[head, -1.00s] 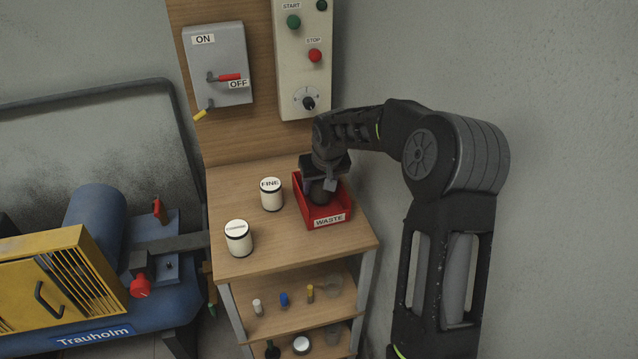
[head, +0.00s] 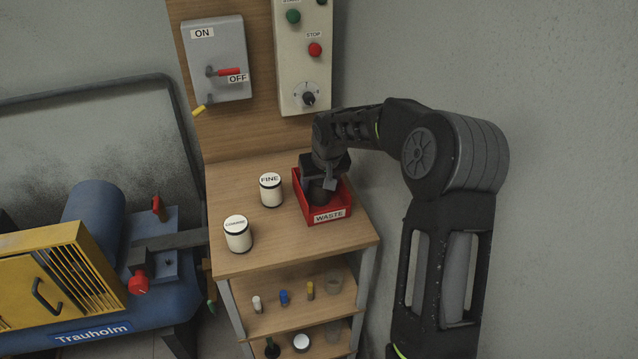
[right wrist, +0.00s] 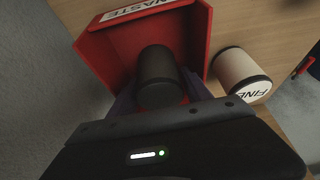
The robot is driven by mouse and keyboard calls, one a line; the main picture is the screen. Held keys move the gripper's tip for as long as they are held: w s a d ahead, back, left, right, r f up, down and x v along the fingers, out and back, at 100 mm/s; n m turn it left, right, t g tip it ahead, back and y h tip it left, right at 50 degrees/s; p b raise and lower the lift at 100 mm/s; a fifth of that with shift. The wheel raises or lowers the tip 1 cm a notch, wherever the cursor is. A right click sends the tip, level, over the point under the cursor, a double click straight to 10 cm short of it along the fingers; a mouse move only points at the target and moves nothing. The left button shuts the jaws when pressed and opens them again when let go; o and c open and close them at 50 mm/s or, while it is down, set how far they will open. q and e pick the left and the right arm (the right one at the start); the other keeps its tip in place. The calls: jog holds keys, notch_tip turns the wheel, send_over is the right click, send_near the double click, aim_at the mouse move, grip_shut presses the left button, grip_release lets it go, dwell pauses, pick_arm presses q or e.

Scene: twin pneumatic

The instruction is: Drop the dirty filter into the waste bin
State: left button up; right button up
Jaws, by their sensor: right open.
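The red waste bin (head: 331,216) stands on the wooden cart top, its WASTE label facing front. The dark dirty filter (head: 318,194) is inside the bin; it also shows in the right wrist view (right wrist: 161,78), between the bin's walls (right wrist: 97,57). My right gripper (head: 323,184) points down into the bin, directly over the filter. It is open, with its fingers around or beside the filter; the fingertips are mostly hidden, and I cannot tell whether they touch it. My left gripper is not in view.
White FINE (head: 271,190) and COARSE (head: 238,234) filters stand left of the bin. Small bottles and caps lie on the shelf (head: 262,322) below. A switch panel (head: 303,60) and lever box (head: 217,60) rise behind. A blue and yellow compressor (head: 93,212) is at left.

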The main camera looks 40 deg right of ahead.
jog(key=shift+r+p, duration=0.45)
jog(key=shift+r, duration=0.45)
jog(key=b+v, duration=0.1)
jog(key=v, duration=1)
jog(key=shift+r, duration=0.2)
jog(key=shift+s, duration=0.1)
